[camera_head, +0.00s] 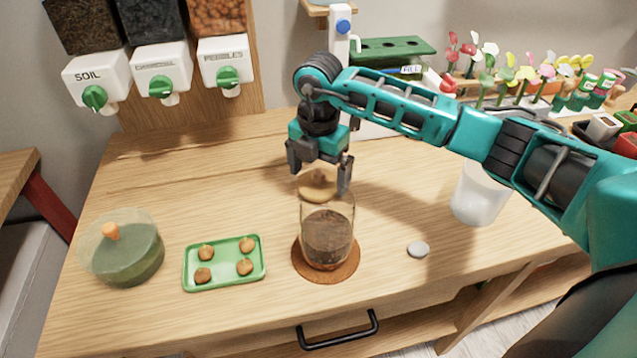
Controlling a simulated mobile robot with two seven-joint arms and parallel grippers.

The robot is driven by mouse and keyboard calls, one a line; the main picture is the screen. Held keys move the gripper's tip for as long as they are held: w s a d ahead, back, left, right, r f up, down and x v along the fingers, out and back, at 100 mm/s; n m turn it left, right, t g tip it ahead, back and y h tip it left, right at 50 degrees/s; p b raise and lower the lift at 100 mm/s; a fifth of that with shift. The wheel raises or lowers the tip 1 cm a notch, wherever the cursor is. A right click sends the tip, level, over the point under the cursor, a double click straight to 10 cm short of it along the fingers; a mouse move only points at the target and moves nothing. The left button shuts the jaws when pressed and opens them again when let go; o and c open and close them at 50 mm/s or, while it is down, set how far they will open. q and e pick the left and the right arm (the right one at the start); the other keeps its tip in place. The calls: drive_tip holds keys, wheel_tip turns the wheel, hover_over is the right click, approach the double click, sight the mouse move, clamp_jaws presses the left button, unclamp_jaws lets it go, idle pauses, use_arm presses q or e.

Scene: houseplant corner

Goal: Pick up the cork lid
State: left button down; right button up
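The round tan cork lid (318,190) shows just behind or at the top of a clear glass jar (328,232). I cannot tell whether it touches the jar. The jar holds dark soil and stands upright on a round cork mat (344,272). My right gripper (319,177) points down above the lid, its two fingers spread apart. The fingers appear on either side of the lid, and I see no clear contact. My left gripper is not in view.
A green tray (224,286) with several small brown pieces and a lidded glass bowl (126,252) stand left of the jar. A pale disc (418,249) and a white cup (479,194) are to the right. Dispensers (161,72) hang at the back left.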

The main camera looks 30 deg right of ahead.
drive_tip(key=shift+f, duration=0.25)
drive_tip(key=shift+c, duration=0.4)
drive_tip(key=c, duration=0.7)
drive_tip(key=shift+r, duration=0.1)
